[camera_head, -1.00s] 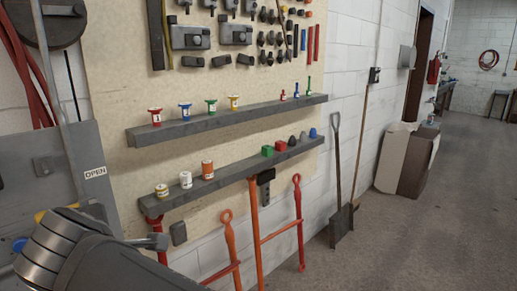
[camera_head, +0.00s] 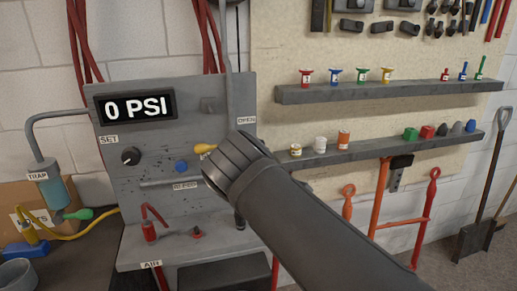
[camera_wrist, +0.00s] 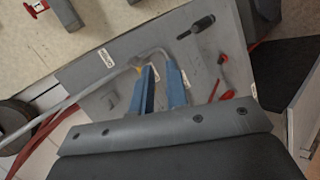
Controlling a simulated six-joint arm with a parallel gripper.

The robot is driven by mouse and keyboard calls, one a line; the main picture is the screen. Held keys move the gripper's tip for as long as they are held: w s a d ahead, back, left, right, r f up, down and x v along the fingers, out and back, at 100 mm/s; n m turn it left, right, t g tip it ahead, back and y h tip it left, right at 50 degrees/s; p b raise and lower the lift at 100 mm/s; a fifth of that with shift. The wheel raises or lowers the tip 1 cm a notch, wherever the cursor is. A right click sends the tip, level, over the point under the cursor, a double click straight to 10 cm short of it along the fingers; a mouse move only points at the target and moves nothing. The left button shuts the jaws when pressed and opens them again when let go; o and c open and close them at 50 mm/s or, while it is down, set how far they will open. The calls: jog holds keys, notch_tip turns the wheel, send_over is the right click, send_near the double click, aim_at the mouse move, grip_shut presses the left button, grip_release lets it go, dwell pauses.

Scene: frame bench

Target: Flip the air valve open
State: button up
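A grey panel (camera_head: 215,205) on the left reads 0 PSI and has an OPEN label (camera_head: 246,120). The label also shows in the wrist view (camera_wrist: 107,57). A yellow handle (camera_head: 205,148) sticks out left of my wrist below that label; the rest of it is hidden. My gripper's fingers are hidden behind my wrist in the head view. In the wrist view my gripper (camera_wrist: 160,68) shows two blue fingers apart, close to the panel, with a gap between them. A bit of yellow (camera_wrist: 138,70) shows beside the left fingertip. I cannot tell whether they touch.
A grey pipe (camera_head: 228,60) comes down to the panel and bends near my fingertips in the wrist view. A red lever (camera_head: 150,230) stands on the lower ledge near the AIR label (camera_head: 151,264). Shelves (camera_head: 380,93) with small coloured parts are to the right.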

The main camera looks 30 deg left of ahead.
jog(key=w+n+t, duration=0.1)
jog(key=w+a+f+n+t+h, duration=0.1)
jog(key=w, duration=0.1)
jog(key=w+a+n+t, duration=0.1)
jog(key=w, duration=0.1)
jog(key=shift+w+a+f+n, duration=0.15)
jog(key=shift+w+n, duration=0.1)
jog(key=shift+n, duration=0.15)
grip_shut()
jog(key=a+f+n+y, duration=0.3)
jog(key=a+f+n, duration=0.2)
jog(key=a+n, duration=0.2)
jog(key=s+a+f+n+g+y, duration=0.1)
jog(key=a+f+n+y, duration=0.3)
jog(key=a+n, duration=0.3)
jog(key=f+n, duration=0.1)
jog(key=n, duration=0.3)
jog(key=shift+s+a+y, duration=0.25)
jog(key=shift+a+y, duration=0.05)
jog(key=shift+w, duration=0.1)
jog(key=x, duration=1)
jog(key=shift+a, duration=0.15)
jog(key=r, duration=0.3)
jog(key=shift+s+d, duration=0.3)
jog(key=shift+d, duration=0.1)
jog(key=shift+r, duration=0.5)
